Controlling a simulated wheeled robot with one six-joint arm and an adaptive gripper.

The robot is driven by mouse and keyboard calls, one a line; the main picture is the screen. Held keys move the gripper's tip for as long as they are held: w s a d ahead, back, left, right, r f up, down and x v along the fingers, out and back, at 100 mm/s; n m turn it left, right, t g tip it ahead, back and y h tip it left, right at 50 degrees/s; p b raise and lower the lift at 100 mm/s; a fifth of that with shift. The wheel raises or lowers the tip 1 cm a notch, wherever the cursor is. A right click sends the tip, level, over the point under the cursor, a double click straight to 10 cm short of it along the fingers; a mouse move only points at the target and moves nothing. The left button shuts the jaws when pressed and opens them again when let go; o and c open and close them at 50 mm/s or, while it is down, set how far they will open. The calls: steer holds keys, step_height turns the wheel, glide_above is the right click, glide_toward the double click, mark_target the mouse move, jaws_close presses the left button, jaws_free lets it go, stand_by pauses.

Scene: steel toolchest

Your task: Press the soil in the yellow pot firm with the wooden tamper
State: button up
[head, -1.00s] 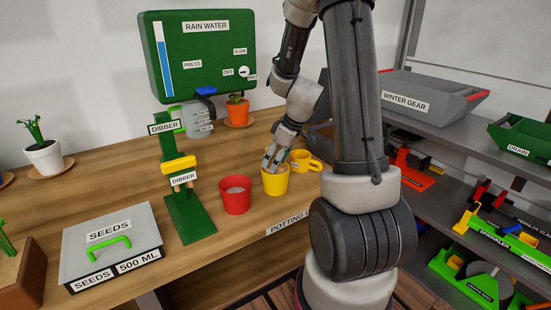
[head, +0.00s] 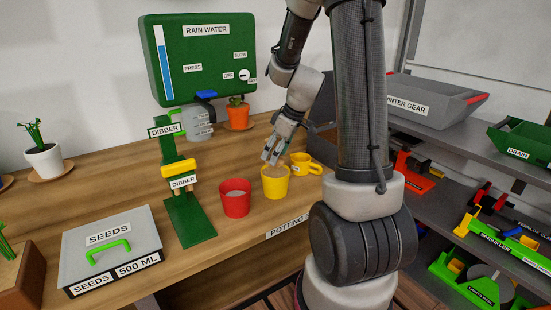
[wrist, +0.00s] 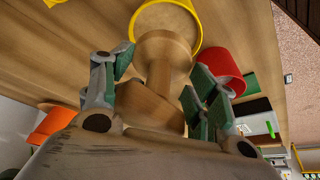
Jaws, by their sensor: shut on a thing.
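My gripper (head: 272,152) is above the yellow pot (head: 276,187) on the bench. In the wrist view my gripper (wrist: 162,78) is shut on the wooden tamper (wrist: 158,75), with a finger on each side of its handle. The tamper's round end points at the yellow pot (wrist: 197,38) and covers part of the near rim.
A red pot (head: 235,203) stands close left of the yellow pot, and a yellow mug (head: 305,163) close right. A green dibber stand (head: 188,218), a seeds box (head: 112,248) and a green rain water tank (head: 205,60) are farther left and behind. The bench front is clear.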

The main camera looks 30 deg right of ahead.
steer(key=shift+r, duration=2.95)
